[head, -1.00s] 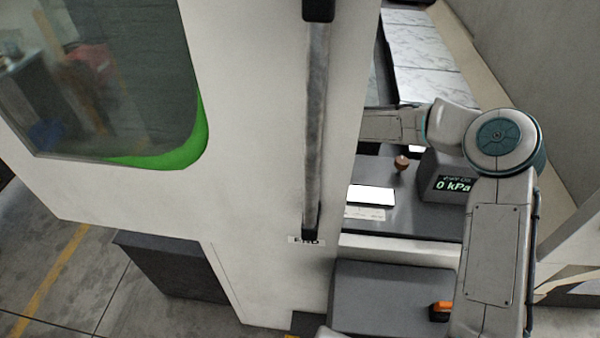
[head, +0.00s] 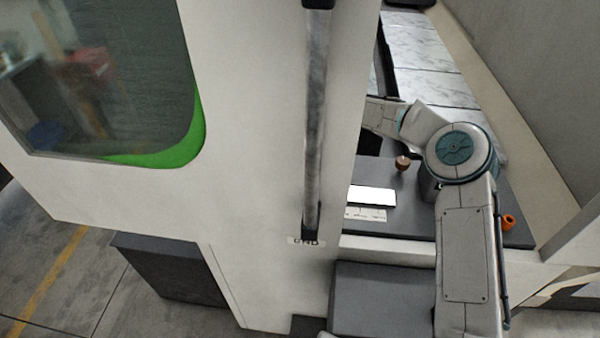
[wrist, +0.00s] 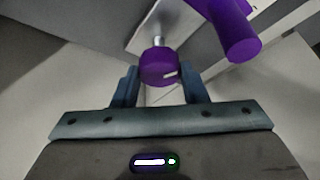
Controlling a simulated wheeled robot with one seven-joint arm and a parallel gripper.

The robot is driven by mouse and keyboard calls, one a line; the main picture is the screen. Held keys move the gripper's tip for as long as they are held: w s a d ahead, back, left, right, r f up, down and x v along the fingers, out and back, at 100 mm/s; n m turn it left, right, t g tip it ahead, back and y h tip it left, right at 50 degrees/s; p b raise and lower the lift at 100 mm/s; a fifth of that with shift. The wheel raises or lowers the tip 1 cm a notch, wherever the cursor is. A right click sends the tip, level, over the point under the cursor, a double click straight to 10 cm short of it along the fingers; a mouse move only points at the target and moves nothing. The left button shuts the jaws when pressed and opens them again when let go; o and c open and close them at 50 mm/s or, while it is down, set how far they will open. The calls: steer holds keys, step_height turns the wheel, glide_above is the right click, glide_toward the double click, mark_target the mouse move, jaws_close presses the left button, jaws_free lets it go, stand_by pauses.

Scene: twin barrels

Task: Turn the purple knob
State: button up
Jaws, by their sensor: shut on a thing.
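The purple knob (wrist: 158,68) is a short round cap with a pale mark on its face, on a metal stem, in the wrist view. My gripper (wrist: 160,86) has one blue-grey finger on either side of it and is shut on it. The knob and the gripper are hidden in the head view, where my arm reaches behind the white cabinet wall.
A larger purple cylinder (wrist: 232,32) is close to the knob's upper right. In the head view, a white cabinet wall (head: 260,130) with a long vertical bar handle (head: 316,120) fills the middle. A brown ball-shaped knob (head: 402,163) and an orange ring (head: 508,222) are near my arm.

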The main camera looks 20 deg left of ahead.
steer(key=n+h, duration=0.1)
steer(key=n, duration=0.1)
steer(key=n+h, duration=0.1)
steer(key=n, duration=0.2)
steer(key=shift+a, duration=0.15)
steer(key=shift+a+r+n+h+p, duration=0.1)
steer(key=shift+n+h+p, duration=0.45)
steer(key=shift+n, duration=1.75)
steer(key=shift+w+h, duration=0.1)
steer(key=shift+h, duration=0.15)
steer(key=o, duration=1)
steer(key=shift+c, duration=0.2)
steer(key=r+b, duration=0.1)
steer(key=r, duration=0.1)
steer(key=d+r+b, duration=0.1)
steer(key=r, duration=0.1)
steer(key=shift+w+r+b, duration=0.1)
steer(key=shift+w+b, duration=0.05)
steer(key=shift+b, duration=0.2)
steer(key=w+d+r+b, duration=0.1)
steer(key=d+r+b, duration=0.2)
steer(key=d+r, duration=0.3)
steer(key=d, duration=0.4)
steer(key=shift+w+d+r, duration=0.25)
steer(key=shift+d+r, duration=0.05)
steer(key=shift+r, duration=0.05)
